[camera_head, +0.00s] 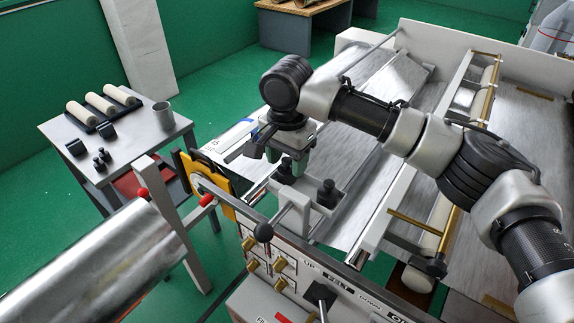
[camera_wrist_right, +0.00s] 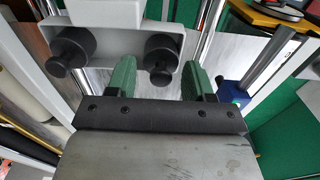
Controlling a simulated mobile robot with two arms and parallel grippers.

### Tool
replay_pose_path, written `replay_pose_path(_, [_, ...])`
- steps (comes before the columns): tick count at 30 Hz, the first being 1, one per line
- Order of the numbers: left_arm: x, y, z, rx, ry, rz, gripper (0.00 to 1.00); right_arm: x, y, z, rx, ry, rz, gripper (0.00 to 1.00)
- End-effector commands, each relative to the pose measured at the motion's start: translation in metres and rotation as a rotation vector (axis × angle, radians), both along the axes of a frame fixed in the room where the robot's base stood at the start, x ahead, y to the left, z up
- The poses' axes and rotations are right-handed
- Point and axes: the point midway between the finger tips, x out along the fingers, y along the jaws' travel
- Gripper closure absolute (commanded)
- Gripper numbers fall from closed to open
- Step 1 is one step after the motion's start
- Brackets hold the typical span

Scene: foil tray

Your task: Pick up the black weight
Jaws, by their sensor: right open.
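Two black weights with knob tops stand on a light metal bracket of the machine. In the head view one (camera_head: 327,193) is in clear sight and the other (camera_head: 285,172) is just under the gripper. My right gripper (camera_head: 288,158) points down over this part of the machine, open, with green fingers. In the right wrist view its fingers (camera_wrist_right: 158,80) are spread apart. One black weight (camera_wrist_right: 159,55) appears in line with the gap between them, and the other (camera_wrist_right: 70,50) is left of the left finger. I see no contact. My left gripper is not in view.
A side table (camera_head: 130,135) at the left holds pale rollers on a black rack, a grey cup (camera_head: 163,115) and small black pieces. A shiny metal roll (camera_head: 95,270) fills the lower left. A black ball-ended lever (camera_head: 263,232) and brass knobs are near the gripper.

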Motion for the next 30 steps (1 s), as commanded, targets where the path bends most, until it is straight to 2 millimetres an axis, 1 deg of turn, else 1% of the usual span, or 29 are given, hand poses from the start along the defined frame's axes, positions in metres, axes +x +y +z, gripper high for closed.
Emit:
replay_pose_path(7, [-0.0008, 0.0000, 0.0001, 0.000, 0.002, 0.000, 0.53, 0.0001, 0.0002, -0.0031, 0.001, -0.001, 0.000, 0.48])
replay_pose_path(8, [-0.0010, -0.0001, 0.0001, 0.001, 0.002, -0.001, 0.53, 0.0001, 0.0002, -0.0030, 0.001, -0.001, 0.000, 0.51])
replay_pose_path(15, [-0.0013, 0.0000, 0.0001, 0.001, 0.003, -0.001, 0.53, 0.0003, 0.0002, -0.0026, 0.001, -0.002, 0.000, 0.88])
replay_pose_path(17, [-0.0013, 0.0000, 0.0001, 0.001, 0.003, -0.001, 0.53, 0.0002, 0.0001, -0.0026, 0.000, -0.001, 0.000, 0.97])
replay_pose_path(18, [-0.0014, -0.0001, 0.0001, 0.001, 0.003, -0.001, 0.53, 0.0002, 0.0001, -0.0026, 0.000, -0.001, 0.000, 1.00])
replay_pose_path(30, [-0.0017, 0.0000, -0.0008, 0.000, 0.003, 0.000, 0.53, 0.0003, 0.0004, -0.0013, 0.001, -0.002, 0.000, 1.00])
